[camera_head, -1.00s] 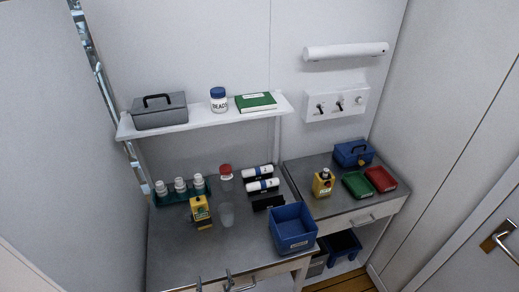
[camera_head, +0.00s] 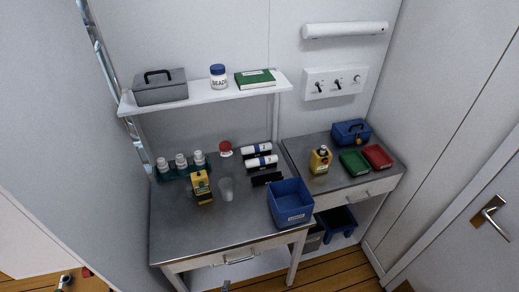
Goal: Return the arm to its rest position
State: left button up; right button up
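Neither gripper can be made out in the head view. A small grey piece shows at the bottom edge, too cut off to name. The worktable (camera_head: 200,236) carries a blue open bin (camera_head: 291,203) on its right side, a clear cup (camera_head: 226,190), a red-capped bottle (camera_head: 225,150) and a yellow container (camera_head: 201,187). Several white-capped bottles (camera_head: 181,164) stand at its back left. Two white rolls with blue bands (camera_head: 260,162) lie on black holders.
A wall shelf (camera_head: 215,97) holds a grey toolbox (camera_head: 160,87), a blue-lidded jar (camera_head: 218,77) and a green book (camera_head: 255,78). The side table (camera_head: 320,188) carries a yellow bottle (camera_head: 320,160), green tray (camera_head: 354,162), red tray (camera_head: 377,157) and blue box (camera_head: 351,132). A door handle (camera_head: 488,212) is at right.

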pick_arm(q)
jog(key=s+a+f+m+g+h, duration=0.15)
jog(key=s+f+m+g, duration=0.25)
jog(key=s+f+m, duration=0.6)
jog(key=s+a+f+m+g+y, duration=0.1)
jog(key=s+a+f+m+g, duration=0.2)
jog(key=s, duration=0.5)
jog(key=s+a+f+m+g, duration=0.3)
jog(key=s+a+f+m, duration=0.1)
jog(key=s+f, duration=0.3)
jog(key=s+a+f+m+g+y, duration=0.1)
jog(key=s+a+f+m+g, duration=0.2)
jog(key=s, duration=0.6)
notch_tip(320, 180, down, 3)
jog(key=shift+s+a+f+m+y, duration=0.1)
jog(key=shift+s+a+m+y, duration=0.35)
jog(key=shift+m, duration=0.55)
jog(key=shift+w, duration=0.1)
